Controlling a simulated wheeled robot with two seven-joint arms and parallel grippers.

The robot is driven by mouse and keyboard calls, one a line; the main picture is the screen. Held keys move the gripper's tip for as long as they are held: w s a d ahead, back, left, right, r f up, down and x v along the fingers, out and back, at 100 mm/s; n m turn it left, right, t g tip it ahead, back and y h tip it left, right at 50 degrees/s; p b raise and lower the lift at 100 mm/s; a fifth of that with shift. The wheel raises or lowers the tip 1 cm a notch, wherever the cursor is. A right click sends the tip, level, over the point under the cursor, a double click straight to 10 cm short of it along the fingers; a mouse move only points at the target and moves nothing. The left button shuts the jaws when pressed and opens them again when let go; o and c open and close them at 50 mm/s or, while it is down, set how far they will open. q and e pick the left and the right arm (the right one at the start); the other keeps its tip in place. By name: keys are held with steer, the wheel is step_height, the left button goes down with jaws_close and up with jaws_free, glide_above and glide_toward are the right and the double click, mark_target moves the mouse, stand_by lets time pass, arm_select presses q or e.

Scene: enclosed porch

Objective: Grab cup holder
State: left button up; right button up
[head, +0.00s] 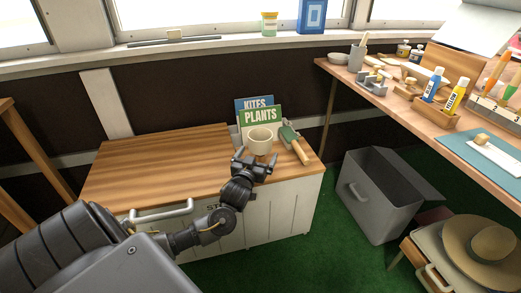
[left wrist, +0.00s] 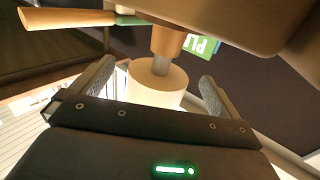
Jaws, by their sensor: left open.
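A cream cup-like holder (head: 260,142) stands at the front right of the wooden cabinet top, in front of the books. My left gripper (head: 254,165) is open just in front of it, at the cabinet's front edge. In the left wrist view the cream round body (left wrist: 157,88) shows between and beyond my two spread fingers (left wrist: 155,88). A wooden piece with a grey collar (left wrist: 168,42) shows against it. I cannot tell whether the fingers touch the holder. My gripper hides its lower part in the head view. My right gripper is out of view.
A green trowel (head: 293,143) lies right of the holder, close to it. Books marked PLANTS (head: 261,117) and KITES (head: 254,103) stand behind. The left of the cabinet top (head: 150,165) is clear. A grey bin (head: 380,195) and a cluttered workbench (head: 430,115) are at right.

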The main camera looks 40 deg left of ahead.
arm_select(q)
steer(key=shift+x, duration=1.2)
steer(key=c, duration=1.1)
